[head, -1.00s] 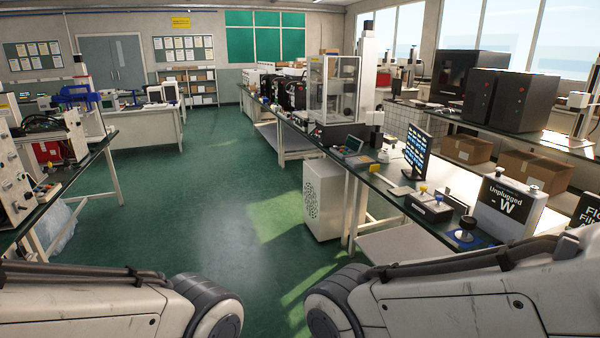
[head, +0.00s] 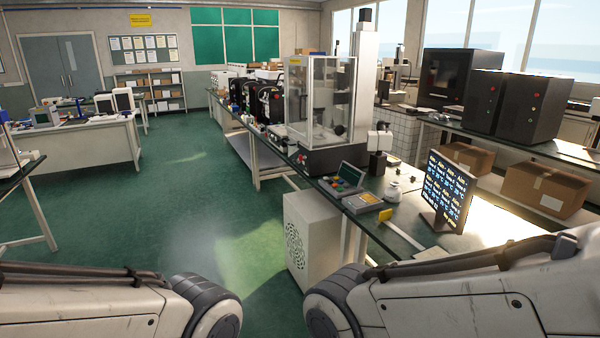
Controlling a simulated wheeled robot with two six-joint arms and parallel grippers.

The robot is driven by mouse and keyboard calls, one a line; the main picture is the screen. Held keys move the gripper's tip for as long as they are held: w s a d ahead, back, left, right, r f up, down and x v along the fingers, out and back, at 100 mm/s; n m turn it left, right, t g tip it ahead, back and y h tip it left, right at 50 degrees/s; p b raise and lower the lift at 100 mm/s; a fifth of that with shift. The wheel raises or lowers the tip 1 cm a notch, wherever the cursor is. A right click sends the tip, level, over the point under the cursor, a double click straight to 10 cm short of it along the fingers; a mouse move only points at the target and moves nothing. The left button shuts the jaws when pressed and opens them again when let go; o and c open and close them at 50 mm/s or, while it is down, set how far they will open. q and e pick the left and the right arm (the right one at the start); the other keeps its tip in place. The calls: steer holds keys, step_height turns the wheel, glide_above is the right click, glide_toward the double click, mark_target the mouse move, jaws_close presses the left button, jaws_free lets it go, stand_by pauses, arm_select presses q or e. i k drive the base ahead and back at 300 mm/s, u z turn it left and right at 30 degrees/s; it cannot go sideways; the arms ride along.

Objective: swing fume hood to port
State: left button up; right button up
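I cannot pick out with certainty a thing that is the fume hood. A clear-walled cabinet with a pale frame (head: 320,100) stands on the long bench at the centre right and may be it. It looks closed at the front, though I cannot tell for sure. Links of my two arms show at the lower left and lower right, each with a dark rounded joint. Neither of my grippers is in view, and nothing of mine touches the cabinet.
Green floor (head: 190,200) lies open ahead and left. A white desk (head: 85,147) stands at left.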

mark_target(381, 140)
steer(key=z, duration=0.05)
steer(key=i, duration=1.85)
steer(key=z, duration=0.05)
